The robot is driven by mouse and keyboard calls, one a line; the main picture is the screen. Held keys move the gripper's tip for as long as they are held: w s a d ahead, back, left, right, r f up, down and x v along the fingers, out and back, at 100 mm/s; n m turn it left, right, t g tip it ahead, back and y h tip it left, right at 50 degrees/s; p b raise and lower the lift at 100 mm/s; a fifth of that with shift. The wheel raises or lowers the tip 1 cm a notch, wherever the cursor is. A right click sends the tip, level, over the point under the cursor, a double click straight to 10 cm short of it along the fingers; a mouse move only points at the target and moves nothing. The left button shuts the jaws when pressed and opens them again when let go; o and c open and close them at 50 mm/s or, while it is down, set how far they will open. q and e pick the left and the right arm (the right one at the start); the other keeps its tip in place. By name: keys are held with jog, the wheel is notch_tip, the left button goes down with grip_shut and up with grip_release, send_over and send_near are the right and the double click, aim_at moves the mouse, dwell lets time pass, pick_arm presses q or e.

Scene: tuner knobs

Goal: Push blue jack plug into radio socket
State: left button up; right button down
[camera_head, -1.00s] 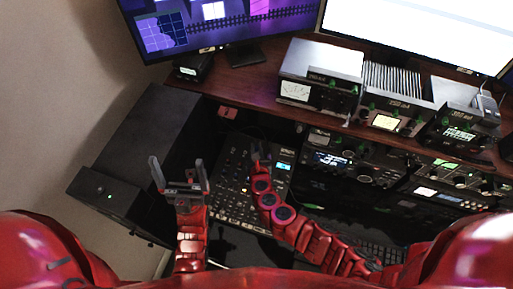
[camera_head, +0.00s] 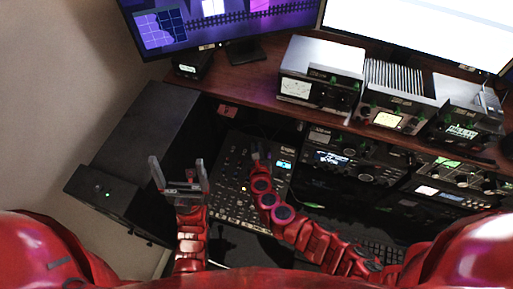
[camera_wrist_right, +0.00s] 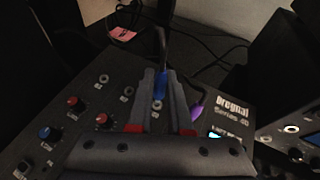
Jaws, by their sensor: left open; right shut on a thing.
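The blue jack plug (camera_wrist_right: 160,72) is between the fingers of my right gripper (camera_wrist_right: 160,88) in the right wrist view, with a dark cable rising from it. Its lower end is close to a round socket (camera_wrist_right: 156,103) on the dark radio panel (camera_wrist_right: 85,145); I cannot tell whether the tip is inside. In the head view my right gripper (camera_head: 261,158) is over the upper part of the same panel (camera_head: 235,180), and the plug is too small to make out. My left gripper (camera_head: 181,176) is open and empty, left of the panel.
A purple plug (camera_wrist_right: 196,112) is right of the blue one. Other sockets (camera_wrist_right: 128,92) and red and blue knobs are at the left. A pink note (camera_wrist_right: 122,34) and loose cables lie behind. A black box (camera_head: 105,190) stands left; a wooden shelf (camera_head: 235,88) with radios is above.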

jog(key=shift+w+f+b, duration=0.15)
jog(key=shift+f+b, duration=0.8)
jog(key=shift+f, duration=0.3)
jog(key=c, duration=0.8)
grip_release()
jog(key=shift+o, duration=0.2)
jog(key=b+v, duration=0.4)
jog(key=v, duration=1.3)
jog(key=shift+s, duration=0.25)
